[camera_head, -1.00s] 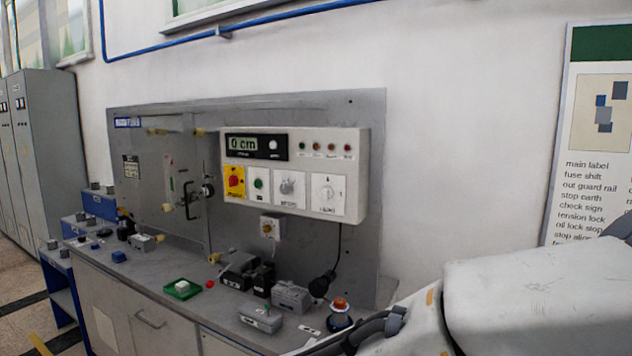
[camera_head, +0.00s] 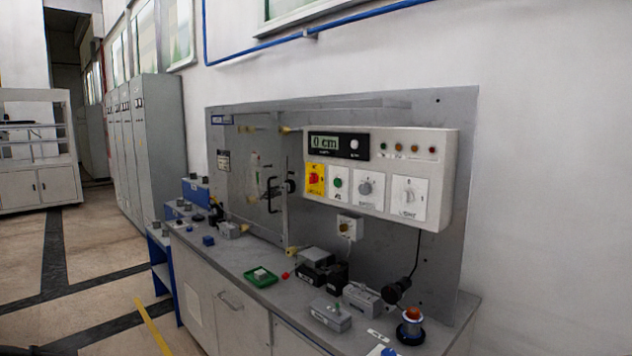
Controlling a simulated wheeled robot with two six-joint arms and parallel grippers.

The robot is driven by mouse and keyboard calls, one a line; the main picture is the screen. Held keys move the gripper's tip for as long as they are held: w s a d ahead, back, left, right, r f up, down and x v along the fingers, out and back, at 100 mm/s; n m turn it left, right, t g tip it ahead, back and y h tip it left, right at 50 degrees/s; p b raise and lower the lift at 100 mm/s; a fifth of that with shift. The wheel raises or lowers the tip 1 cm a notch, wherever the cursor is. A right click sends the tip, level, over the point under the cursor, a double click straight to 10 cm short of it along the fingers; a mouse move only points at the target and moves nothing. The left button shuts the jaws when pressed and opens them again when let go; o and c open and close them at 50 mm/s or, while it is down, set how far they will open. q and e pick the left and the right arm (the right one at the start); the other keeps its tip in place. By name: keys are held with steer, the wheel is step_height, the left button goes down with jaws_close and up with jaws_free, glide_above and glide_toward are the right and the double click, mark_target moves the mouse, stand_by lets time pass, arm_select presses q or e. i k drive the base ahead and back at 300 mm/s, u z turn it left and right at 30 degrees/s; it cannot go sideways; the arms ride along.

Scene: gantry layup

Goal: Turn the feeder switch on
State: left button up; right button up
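A light grey control box (camera_head: 447,180) is mounted on the grey back panel above the bench. It carries a red rotary switch on a yellow plate (camera_head: 315,179), a green button (camera_head: 338,183), a grey rotary knob (camera_head: 366,188) and a white rotary knob (camera_head: 408,196). A display (camera_head: 325,143) above them reads 0 cm. The labels are too small to tell which control is the feeder switch. Neither of my grippers is in view.
The bench (camera_head: 232,278) holds a green tray (camera_head: 249,277), dark and grey blocks, and a red-topped button (camera_head: 411,318) at the front right. A black plug and cable (camera_head: 396,290) hang by the panel. Open floor lies left; grey cabinets (camera_head: 158,140) stand behind.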

mark_target(313, 178)
steer(key=z, duration=0.05)
steer(key=k, duration=0.5)
steer(key=u, duration=0.85)
steer(key=i, duration=1.35)
steer(key=z, duration=0.25)
